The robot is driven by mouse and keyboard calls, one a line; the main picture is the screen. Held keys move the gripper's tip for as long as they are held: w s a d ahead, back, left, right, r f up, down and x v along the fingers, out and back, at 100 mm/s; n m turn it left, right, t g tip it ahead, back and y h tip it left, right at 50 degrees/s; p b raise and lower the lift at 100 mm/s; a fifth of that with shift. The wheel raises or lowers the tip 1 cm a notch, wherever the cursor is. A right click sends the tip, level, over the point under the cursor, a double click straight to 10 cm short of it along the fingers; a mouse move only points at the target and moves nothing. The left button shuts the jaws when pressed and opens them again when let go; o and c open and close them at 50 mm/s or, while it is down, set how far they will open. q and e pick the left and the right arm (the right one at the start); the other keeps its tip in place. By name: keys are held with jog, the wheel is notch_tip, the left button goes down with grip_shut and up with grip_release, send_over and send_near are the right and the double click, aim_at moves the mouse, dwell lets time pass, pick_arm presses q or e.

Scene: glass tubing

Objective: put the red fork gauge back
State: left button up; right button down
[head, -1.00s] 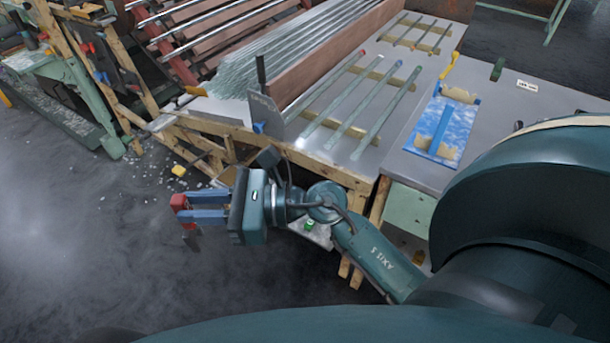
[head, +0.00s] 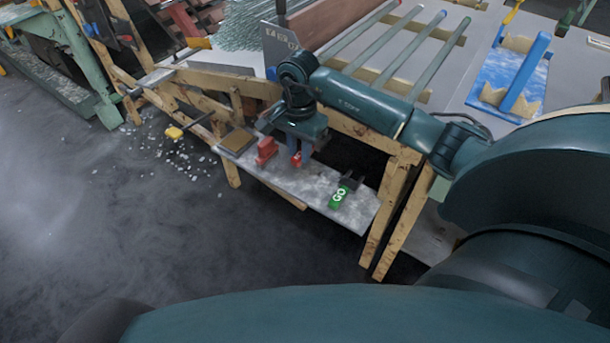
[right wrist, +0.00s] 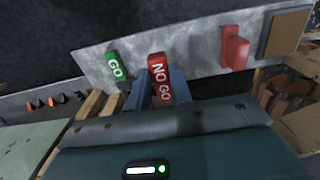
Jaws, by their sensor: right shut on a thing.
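The red fork gauge, marked NO GO, is in my right gripper (head: 300,157). The gauge (head: 296,160) shows as a small red patch at the fingertips in the head view. In the right wrist view the gauge (right wrist: 159,72) sits between the blue fingers, its lettering facing the camera; its fork end is hidden. My right gripper is shut on it, pointing down over the grey low shelf (head: 310,188). I cannot tell whether the gauge touches the shelf. The green GO gauge (head: 338,196) lies on the shelf to the right. My left gripper is not in view.
A separate red block (head: 266,150) stands on the shelf just left of the gripper, with a brown square pad (head: 237,141) beyond it. Wooden bench legs (head: 392,205) stand at the right. Glass tubes (head: 395,48) lie on the bench above.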

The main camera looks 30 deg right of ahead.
jog(key=f, duration=0.3)
jog(key=f+b, duration=0.1)
jog(key=f, duration=0.1)
jog(key=shift+d+f, duration=0.1)
jog(key=shift+d, duration=0.3)
jog(key=shift+w+f+b, duration=0.1)
jog(key=shift+f+b, duration=0.3)
jog(key=shift+f, duration=1.95)
jog(key=c, duration=1.3)
grip_release()
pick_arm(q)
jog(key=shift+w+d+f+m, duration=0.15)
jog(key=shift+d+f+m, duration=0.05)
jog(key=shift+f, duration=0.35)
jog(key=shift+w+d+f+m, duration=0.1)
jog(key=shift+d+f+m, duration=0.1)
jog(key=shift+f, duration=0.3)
pick_arm(e)
jog(key=shift+o, duration=0.2)
jog(key=shift+r, duration=0.1)
